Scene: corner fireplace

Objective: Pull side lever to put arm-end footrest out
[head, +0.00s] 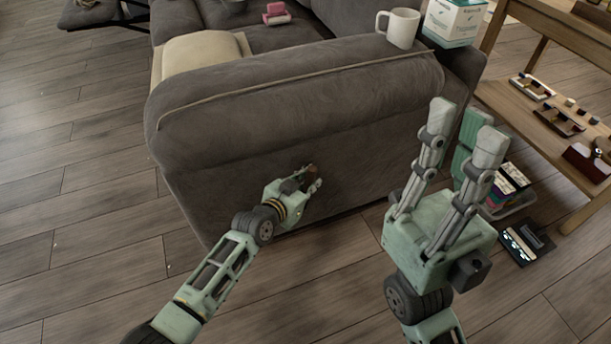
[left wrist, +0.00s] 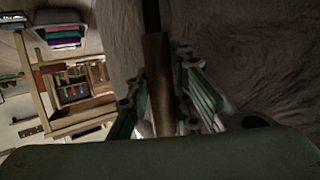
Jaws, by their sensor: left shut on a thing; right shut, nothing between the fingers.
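The side lever (head: 312,173) is a short brown handle on the outer side of the grey sofa arm (head: 300,95). My left gripper (head: 308,184) is shut on it, low on the panel. In the left wrist view the brown lever (left wrist: 156,75) runs upright between the green fingers (left wrist: 165,100), with a dark stem above it. The near footrest is not clearly visible.
A white mug (head: 398,27) and a box (head: 455,20) stand at the arm's right end. A wooden shelf (head: 560,110) with small items is on the right. A grey padded panel on a dark frame (head: 95,14) juts out at top left. Floor at left is clear.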

